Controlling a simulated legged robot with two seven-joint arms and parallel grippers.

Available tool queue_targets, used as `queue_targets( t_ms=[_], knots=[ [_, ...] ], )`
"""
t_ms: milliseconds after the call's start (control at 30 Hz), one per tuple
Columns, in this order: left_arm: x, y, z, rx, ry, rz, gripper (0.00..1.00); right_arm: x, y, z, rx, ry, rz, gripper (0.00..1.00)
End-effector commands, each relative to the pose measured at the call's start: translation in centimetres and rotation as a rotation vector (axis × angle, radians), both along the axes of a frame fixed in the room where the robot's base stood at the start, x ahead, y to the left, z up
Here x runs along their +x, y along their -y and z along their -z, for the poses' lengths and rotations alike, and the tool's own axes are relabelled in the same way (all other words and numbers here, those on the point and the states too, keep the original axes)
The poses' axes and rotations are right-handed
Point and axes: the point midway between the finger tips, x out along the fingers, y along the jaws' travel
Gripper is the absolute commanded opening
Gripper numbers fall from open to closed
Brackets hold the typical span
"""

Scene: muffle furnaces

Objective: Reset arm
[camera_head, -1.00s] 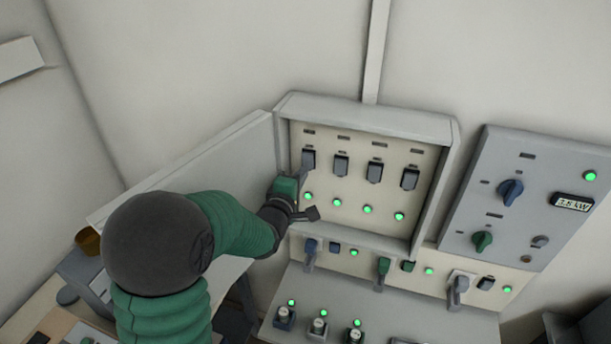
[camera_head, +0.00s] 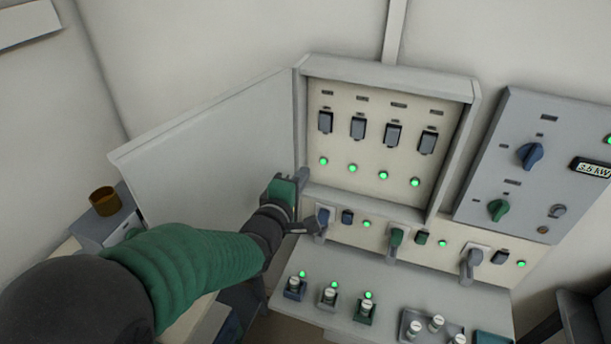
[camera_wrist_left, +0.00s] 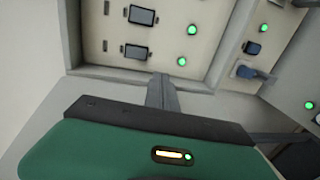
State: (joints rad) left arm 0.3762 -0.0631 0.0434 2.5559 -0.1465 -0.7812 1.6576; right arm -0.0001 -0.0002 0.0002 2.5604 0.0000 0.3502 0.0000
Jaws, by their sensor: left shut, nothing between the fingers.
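My left arm comes in from the lower left with green sleeves. Its left gripper (camera_head: 303,179) is in front of the lower left edge of the open switch cabinet (camera_head: 390,72); it is shut and empty. Several dark switches (camera_head: 358,128) stand in a row in the cabinet, each above a lit green lamp (camera_head: 353,168). I cannot tell whether the fingers touch the cabinet frame. My right gripper is not in view.
The cabinet door (camera_head: 215,150) stands open to the left. Below are a lever panel with a blue lever (camera_head: 322,222), a green lever (camera_head: 396,240) and a grey lever (camera_head: 471,262), and a sloped desk (camera_head: 400,290). A knob panel (camera_head: 530,170) is at right, a brown cup (camera_head: 104,201) at left.

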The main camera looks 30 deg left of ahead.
Motion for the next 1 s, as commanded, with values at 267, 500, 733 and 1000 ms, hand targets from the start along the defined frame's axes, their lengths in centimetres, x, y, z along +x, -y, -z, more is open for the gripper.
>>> queue_targets(
  t_ms=[267,500,733,1000],
  knots=[
    [0.1,0.0,-0.1,0.0,-0.001,0.001,0.0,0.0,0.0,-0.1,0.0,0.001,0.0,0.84],
    [-0.1,1.1,2.5,0.102,-0.128,0.041,0.0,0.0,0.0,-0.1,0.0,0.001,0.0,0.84],
    [-5.9,8.1,15.5,0.702,-0.78,0.542,0.0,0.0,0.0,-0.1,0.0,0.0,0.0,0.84],
    [-15.6,13.0,21.4,1.111,-1.077,1.252,0.0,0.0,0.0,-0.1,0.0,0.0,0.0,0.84]
  ],
)
